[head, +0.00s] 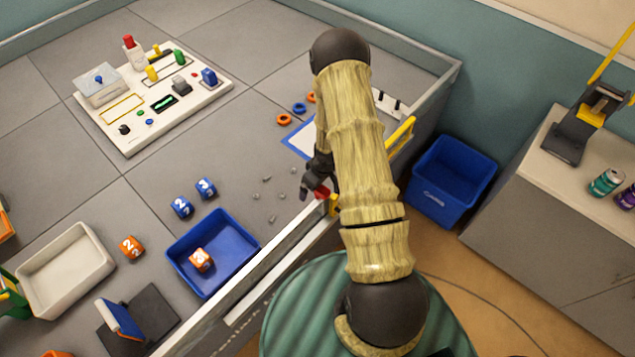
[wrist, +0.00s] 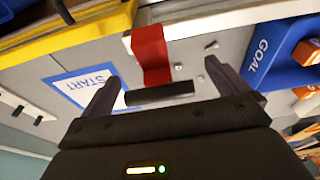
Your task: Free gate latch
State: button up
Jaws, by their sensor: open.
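The gate latch is a red strap-like piece (wrist: 152,55) on the gate's light rail. It also shows as a small red patch (head: 322,192) by the field wall in the head view, partly hidden by my arm. My gripper (wrist: 161,74) is open, with one finger on each side of the red latch in the wrist view. No grip on it shows. In the head view my gripper (head: 311,184) is at the wall, mostly behind the arm. The yellow gate (wrist: 75,40) shows at the upper left of the wrist view; a yellow bar (head: 401,135) appears right of the arm.
A blue-bordered START mat (wrist: 80,90) lies beyond the wall. A blue tray (head: 190,262) holds an orange numbered cube (head: 201,260). Small grey pieces (head: 266,180) lie loose on the floor. A blue bin (head: 448,180) stands right of the arm, outside the wall.

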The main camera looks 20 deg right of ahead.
jog(key=shift+s+d, duration=0.1)
jog(key=shift+d+r, duration=0.15)
jog(key=shift+r, duration=0.4)
jog(key=p+v, duration=0.2)
jog(key=v, duration=1.4)
jog(key=shift+r, duration=0.2)
notch_tip(320, 180, up, 9)
jog(key=m+h, duration=0.2)
send_over(324, 193)
jog(key=s+a, duration=0.4)
jog(key=s, duration=0.2)
jog(key=s+a+r+m+y, duration=0.1)
jog(key=s+a+r+m, duration=0.2)
jog(key=s+r, duration=0.3)
jog(key=shift+s+a+r, duration=0.3)
jog(key=shift+a+r, duration=0.15)
jog(key=shift+a, duration=0.1)
